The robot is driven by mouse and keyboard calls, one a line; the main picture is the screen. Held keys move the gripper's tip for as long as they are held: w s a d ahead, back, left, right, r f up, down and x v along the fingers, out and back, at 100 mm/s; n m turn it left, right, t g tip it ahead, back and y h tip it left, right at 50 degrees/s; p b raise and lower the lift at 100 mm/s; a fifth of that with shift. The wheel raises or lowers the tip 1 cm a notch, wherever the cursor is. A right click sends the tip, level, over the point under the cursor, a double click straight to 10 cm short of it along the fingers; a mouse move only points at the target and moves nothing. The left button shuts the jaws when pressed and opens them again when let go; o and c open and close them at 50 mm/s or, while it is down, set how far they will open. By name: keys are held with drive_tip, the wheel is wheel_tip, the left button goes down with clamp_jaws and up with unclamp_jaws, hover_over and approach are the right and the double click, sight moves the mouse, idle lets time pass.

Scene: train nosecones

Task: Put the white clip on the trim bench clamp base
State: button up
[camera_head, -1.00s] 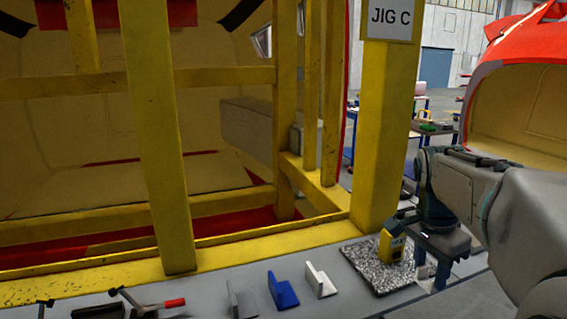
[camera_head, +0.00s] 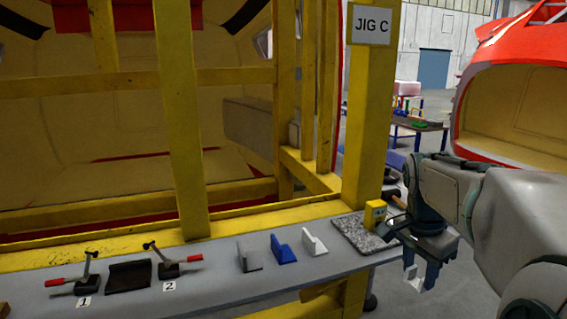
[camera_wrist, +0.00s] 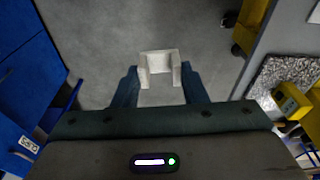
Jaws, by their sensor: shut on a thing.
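My gripper (camera_head: 420,268) is shut on a white clip (camera_head: 414,281), held below the fingers over the floor, off the bench's right front side. In the wrist view the white clip (camera_wrist: 160,66) sits between the two fingertips (camera_wrist: 160,78), its raised sides showing. On the grey bench (camera_head: 225,288) a dark clamp base plate (camera_head: 129,276) lies at left between two red-handled toggle clamps (camera_head: 84,277) (camera_head: 170,268), labelled 1 and 2. The plate looks empty. My gripper is far to its right.
A grey piece (camera_head: 249,256), a blue piece (camera_head: 283,248) and another white piece (camera_head: 314,242) stand in a row mid-bench. A speckled mat (camera_head: 360,236) with a yellow device (camera_head: 375,214) lies at the right end. The yellow jig post (camera_head: 368,120) rises behind.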

drive_tip(key=w+a+f+n+y, duration=0.1)
drive_tip(key=w+a+f+n, duration=0.3)
drive_tip(key=f, duration=0.5)
drive_tip(key=w+a+f+n, duration=0.3)
drive_tip(key=w+f+n, duration=0.15)
drive_tip(key=f, duration=0.45)
drive_tip(key=w+a+f+n+y, duration=0.1)
drive_tip(key=w+a+f+n, duration=0.25)
drive_tip(key=f, duration=0.55)
drive_tip(key=s+f+n+t, duration=0.1)
drive_tip(key=s+f, duration=0.3)
drive_tip(key=f, duration=0.1)
drive_tip(key=shift+s+a+f, duration=0.25)
drive_tip(key=shift+s+f, duration=0.05)
drive_tip(key=shift+s, duration=0.05)
drive_tip(key=shift+d, duration=0.1)
